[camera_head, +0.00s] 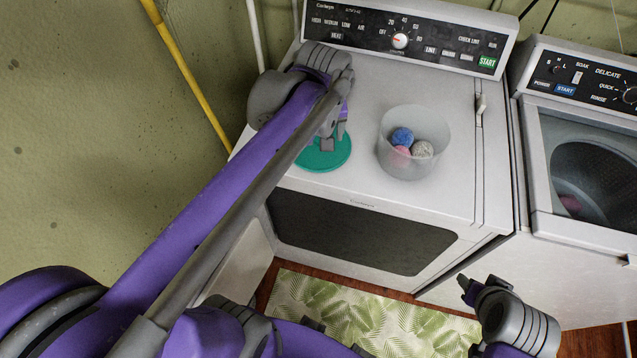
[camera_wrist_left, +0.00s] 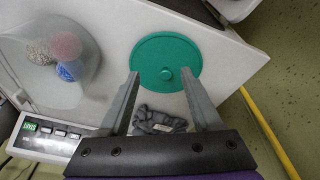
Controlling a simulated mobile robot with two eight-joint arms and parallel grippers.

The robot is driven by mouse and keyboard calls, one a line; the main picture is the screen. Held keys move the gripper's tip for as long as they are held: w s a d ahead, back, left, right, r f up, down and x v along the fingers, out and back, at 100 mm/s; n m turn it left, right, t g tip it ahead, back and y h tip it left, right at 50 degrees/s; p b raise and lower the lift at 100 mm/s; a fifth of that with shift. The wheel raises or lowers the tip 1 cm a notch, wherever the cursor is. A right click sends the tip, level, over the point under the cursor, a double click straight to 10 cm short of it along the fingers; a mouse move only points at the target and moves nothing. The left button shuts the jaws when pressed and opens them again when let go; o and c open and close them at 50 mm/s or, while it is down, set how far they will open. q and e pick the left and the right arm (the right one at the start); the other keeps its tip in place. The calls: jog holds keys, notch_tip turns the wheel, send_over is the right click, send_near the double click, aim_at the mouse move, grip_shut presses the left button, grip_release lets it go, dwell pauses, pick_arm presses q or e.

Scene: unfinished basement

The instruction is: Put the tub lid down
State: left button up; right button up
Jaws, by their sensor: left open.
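The green round tub lid (camera_head: 325,155) lies flat on top of the white dryer, with its small knob facing up. In the left wrist view the lid (camera_wrist_left: 166,50) lies just beyond my open fingertips. The clear tub (camera_head: 412,165) stands open to the right of the lid, with several coloured balls inside. My right gripper (camera_head: 468,290) is low in front of the dryer, away from the lid; its jaw state is unclear.
The dryer top (camera_head: 450,185) has free room around the tub. A control panel (camera_head: 400,40) rises at its back. An open washer (camera_head: 585,160) stands to the right. A leaf-patterned mat (camera_head: 365,310) lies on the floor. A yellow pole (camera_head: 187,72) is at the left wall.

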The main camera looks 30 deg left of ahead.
pick_arm(q)
jog(key=s+d+f+m+t+h, duration=0.1)
jog(key=s+d+f+m+t, duration=0.2)
jog(key=s, duration=0.9)
notch_tip(320, 180, down, 6)
jog(key=d+m, duration=0.2)
jog(key=m, duration=0.2)
jog(key=shift+m, duration=0.3)
